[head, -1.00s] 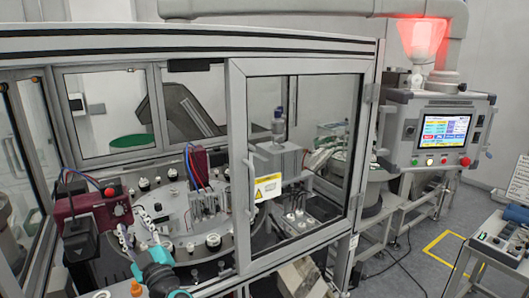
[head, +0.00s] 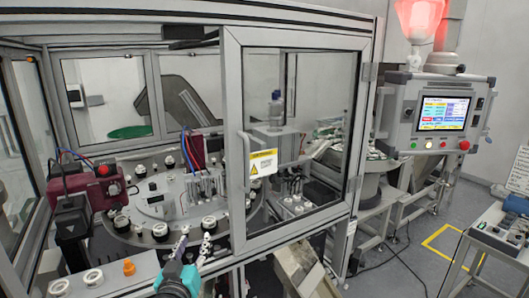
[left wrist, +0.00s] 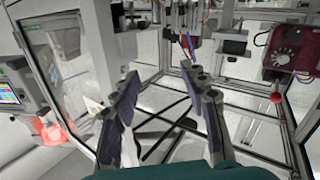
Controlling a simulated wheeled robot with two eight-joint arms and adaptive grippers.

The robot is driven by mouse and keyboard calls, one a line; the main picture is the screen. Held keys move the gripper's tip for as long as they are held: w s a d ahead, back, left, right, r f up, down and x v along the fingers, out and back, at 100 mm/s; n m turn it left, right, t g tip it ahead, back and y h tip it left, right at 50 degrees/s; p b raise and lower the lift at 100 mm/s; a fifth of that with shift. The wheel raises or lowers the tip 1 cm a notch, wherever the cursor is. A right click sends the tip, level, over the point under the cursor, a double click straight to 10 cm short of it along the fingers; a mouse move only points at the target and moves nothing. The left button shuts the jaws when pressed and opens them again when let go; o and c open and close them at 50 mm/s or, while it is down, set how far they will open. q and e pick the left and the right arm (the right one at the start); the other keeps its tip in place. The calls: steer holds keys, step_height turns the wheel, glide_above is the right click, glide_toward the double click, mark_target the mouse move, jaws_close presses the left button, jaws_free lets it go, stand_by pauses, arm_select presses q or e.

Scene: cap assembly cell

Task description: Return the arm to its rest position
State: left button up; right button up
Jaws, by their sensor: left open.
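My left gripper (head: 195,240) is open, with two pale jointed fingers set apart and nothing between them. In the head view it is at the lower middle, in front of the round turntable (head: 145,232) of the cell. My teal and dark wrist reaches up to it from the bottom edge. In the left wrist view the two dark fingers of the left gripper (left wrist: 163,78) stand apart, with cell frame bars behind the gap. My right gripper is in neither view.
The cell's glazed door (head: 290,140) and its metal frame stand close right of the gripper. A maroon unit (head: 105,187) is at the left. An orange knob (head: 129,267) and white rings (head: 93,278) are on the front ledge. A control panel (head: 440,112) stands at the right.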

arm_select(q)
steer(key=s+f+m+g+b, duration=0.1)
steer(key=s+f+g+b, duration=0.2)
steer(key=s+f, duration=0.7)
steer(key=s+f+m+g+b, duration=0.1)
steer(key=s+f+g+b, duration=0.2)
steer(key=s+f+g, duration=0.4)
steer(key=s+f, duration=0.4)
steer(key=f, duration=0.5)
steer(key=shift+s+g, duration=0.15)
steer(key=shift+g, duration=0.15)
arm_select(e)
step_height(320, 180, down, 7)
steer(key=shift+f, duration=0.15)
arm_select(q)
steer(key=shift+o, duration=0.4)
steer(key=shift+d, duration=0.1)
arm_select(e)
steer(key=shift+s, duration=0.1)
